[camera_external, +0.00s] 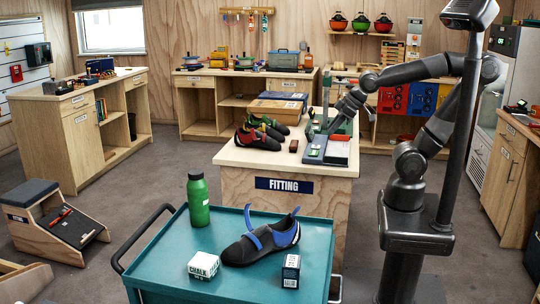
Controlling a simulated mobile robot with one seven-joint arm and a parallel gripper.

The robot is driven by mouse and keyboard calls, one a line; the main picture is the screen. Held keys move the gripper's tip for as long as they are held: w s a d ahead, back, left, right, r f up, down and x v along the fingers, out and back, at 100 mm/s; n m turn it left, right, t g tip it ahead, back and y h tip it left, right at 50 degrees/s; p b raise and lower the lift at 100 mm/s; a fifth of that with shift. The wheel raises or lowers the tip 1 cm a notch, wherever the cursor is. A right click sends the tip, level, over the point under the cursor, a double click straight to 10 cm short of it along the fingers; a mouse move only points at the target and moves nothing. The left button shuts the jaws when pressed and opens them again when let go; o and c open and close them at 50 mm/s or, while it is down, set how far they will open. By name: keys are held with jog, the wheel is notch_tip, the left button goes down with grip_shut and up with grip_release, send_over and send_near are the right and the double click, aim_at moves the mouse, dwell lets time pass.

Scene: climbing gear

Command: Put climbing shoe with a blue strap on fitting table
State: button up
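The climbing shoe with a blue strap (262,243), dark grey with a blue heel, lies on the teal cart top (190,262) in the foreground. The fitting table (235,157), with a pale top and a "FITTING" sign, stands just behind the cart. My gripper (338,118) is above the right part of the fitting table, well away from the blue-strap shoe. It is small and dark against the items there, so its fingers are hard to make out.
Red-and-dark shoes (257,139), a grey measuring device (314,150) and boxes occupy the fitting table. Its front-left top is bare.

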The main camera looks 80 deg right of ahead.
jog(key=w+a+f+n+t+y, duration=0.2)
jog(key=w+a+f+n, duration=0.2)
jog(key=w+a, duration=0.3)
jog(key=w+a+f+n+t+y, duration=0.25)
jog(key=w+a, duration=0.35)
jog(key=w, duration=0.3)
jog(key=s+a+f+n+t+y, duration=0.1)
jog(key=a+f+n+y, duration=0.25)
jog(key=a, duration=0.45)
jog(key=s+a+f+n+t+y, duration=0.1)
jog(key=a+f+n+y, duration=0.2)
jog(key=a+f+y, duration=0.35)
jog(key=shift+g+h, duration=0.25)
jog(key=shift+h, duration=0.6)
jog(key=x, duration=0.4)
jog(key=r+x, duration=0.1)
jog(key=x, duration=0.6)
jog(key=shift+a+r, duration=0.4)
jog(key=shift+a, duration=0.1)
jog(key=shift+c, duration=0.5)
grip_shut()
